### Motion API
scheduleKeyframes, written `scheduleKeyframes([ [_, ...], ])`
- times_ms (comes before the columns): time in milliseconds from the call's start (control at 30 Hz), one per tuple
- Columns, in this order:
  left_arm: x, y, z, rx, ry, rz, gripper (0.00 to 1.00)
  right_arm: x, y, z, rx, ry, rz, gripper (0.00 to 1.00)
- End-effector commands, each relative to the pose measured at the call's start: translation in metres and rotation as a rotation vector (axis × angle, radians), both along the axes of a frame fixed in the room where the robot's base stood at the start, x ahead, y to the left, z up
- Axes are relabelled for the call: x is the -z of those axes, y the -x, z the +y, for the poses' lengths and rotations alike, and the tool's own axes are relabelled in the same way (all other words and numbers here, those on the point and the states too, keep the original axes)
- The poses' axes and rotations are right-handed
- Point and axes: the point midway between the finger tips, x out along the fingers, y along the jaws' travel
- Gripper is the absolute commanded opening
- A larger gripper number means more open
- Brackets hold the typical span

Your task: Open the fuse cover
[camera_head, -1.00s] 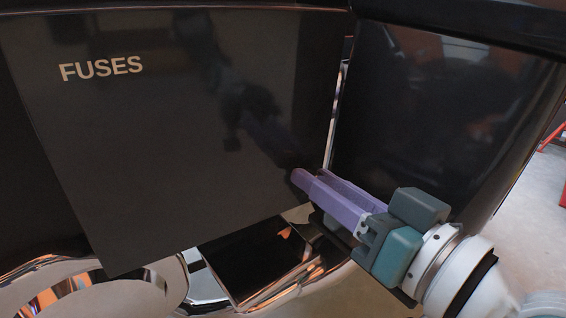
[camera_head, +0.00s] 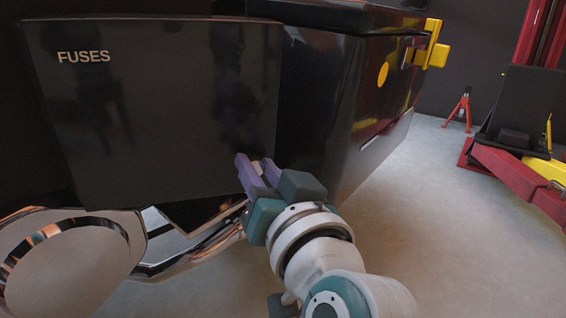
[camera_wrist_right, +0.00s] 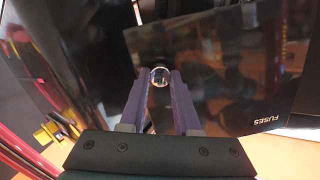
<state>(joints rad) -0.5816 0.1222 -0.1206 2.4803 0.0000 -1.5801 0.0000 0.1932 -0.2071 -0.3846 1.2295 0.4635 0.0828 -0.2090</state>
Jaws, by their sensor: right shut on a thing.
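The fuse cover (camera_head: 160,115) is a glossy black panel with the word FUSES at its upper left. It fills the left of the head view and also shows in the wrist view (camera_wrist_right: 230,95), tilted. My right gripper (camera_head: 254,165), with purple fingers, is at the cover's lower right edge. In the wrist view its fingertips close on a small round shiny knob (camera_wrist_right: 160,77) at the cover. Whether the cover stands away from the body behind it is hard to tell. My left gripper is not in view.
A black case (camera_head: 335,110) with a yellow latch (camera_head: 436,45) stands to the right of the cover. Chrome pipes (camera_head: 190,250) run below it. A red lift (camera_head: 510,175) and a red stand (camera_head: 460,108) are farther right. Grey floor between is clear.

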Motion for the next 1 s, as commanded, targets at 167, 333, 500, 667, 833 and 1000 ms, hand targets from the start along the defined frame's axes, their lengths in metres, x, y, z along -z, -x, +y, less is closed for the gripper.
scheduleKeyframes([
  [167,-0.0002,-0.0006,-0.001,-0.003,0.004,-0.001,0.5,0.0005,-0.0001,-0.0002,0.001,0.001,0.0,0.0],
  [333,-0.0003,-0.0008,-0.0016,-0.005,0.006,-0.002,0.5,0.0005,-0.0001,-0.0005,0.002,0.001,0.0,0.35],
  [500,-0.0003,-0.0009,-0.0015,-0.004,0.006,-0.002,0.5,0.0006,0.0,-0.0007,0.002,0.0,0.001,0.54],
  [667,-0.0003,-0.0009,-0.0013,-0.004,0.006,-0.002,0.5,0.0006,0.0,-0.0007,0.001,0.0,0.0,0.61],
  [833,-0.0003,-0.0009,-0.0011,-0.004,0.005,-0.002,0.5,0.0006,0.0,-0.0007,0.001,0.0,0.0,0.61],
  [1000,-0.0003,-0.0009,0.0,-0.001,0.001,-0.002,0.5,0.0005,0.0,-0.0007,0.001,0.0,0.0,0.61],
])
